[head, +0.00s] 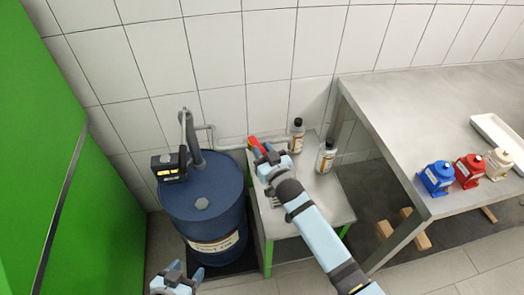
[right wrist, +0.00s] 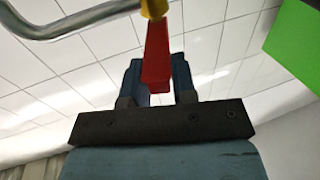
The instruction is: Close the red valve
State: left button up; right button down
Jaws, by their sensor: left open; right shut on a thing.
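The red valve handle (head: 254,142) is on the grey pipe by the back wall, above the small table. In the right wrist view the red handle (right wrist: 156,55) runs down from a yellow fitting (right wrist: 154,8) to between the fingers. My right gripper (head: 265,154) is shut on the red handle; its fingers (right wrist: 158,85) stand on both sides of it. The handle's lower end is partly hidden by the gripper. My left gripper (head: 185,277) is open and empty at the bottom of the head view, in front of the blue drum.
A blue drum (head: 203,215) with a pump and yellow-black device (head: 170,168) stands left of the small table (head: 330,205). Two bottles (head: 297,135) (head: 326,155) stand near my right arm. A workbench (head: 400,120) at right holds blue, red and beige containers.

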dwell(0.6)
jog(key=c, duration=1)
grip_release()
jog(key=shift+a, duration=0.1)
jog(key=shift+c, duration=0.2)
jog(key=b+v, duration=0.1)
jog(key=v, duration=1.2)
jog(key=shift+s, duration=0.4)
jog(key=shift+c, duration=0.3)
